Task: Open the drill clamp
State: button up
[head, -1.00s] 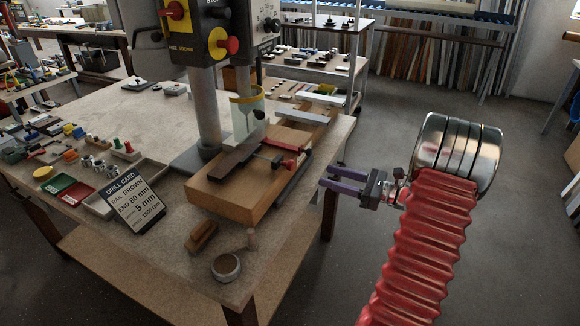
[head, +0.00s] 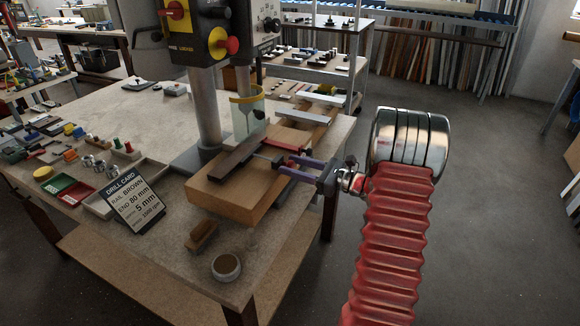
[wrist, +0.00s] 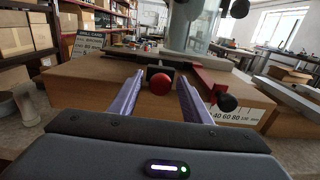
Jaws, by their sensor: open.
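The drill clamp (head: 284,147) is a red bar clamp lying at the right end of the wooden block (head: 235,199). In the wrist view its red arm (wrist: 205,78) runs to a black knob, and a round red knob (wrist: 160,84) faces me. My gripper (head: 281,164) reaches in from the right with its purple fingers at the clamp. In the wrist view my gripper (wrist: 157,100) is open, with the red knob between its fingertips; contact is not clear. A dark brown rail (head: 240,159) lies on the block, and the clamp's jaw contact on it is partly hidden.
The drill press column (head: 207,110) and its clear guard (head: 247,112) stand behind the block. A drill card (head: 134,201), a brush (head: 202,236) and a round pot (head: 226,267) are on the near bench. A scale strip (wrist: 236,114) shows right of the clamp.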

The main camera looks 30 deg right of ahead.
jog(key=shift+w+a, duration=0.25)
jog(key=shift+w, duration=0.2)
grip_shut()
dwell(0.3)
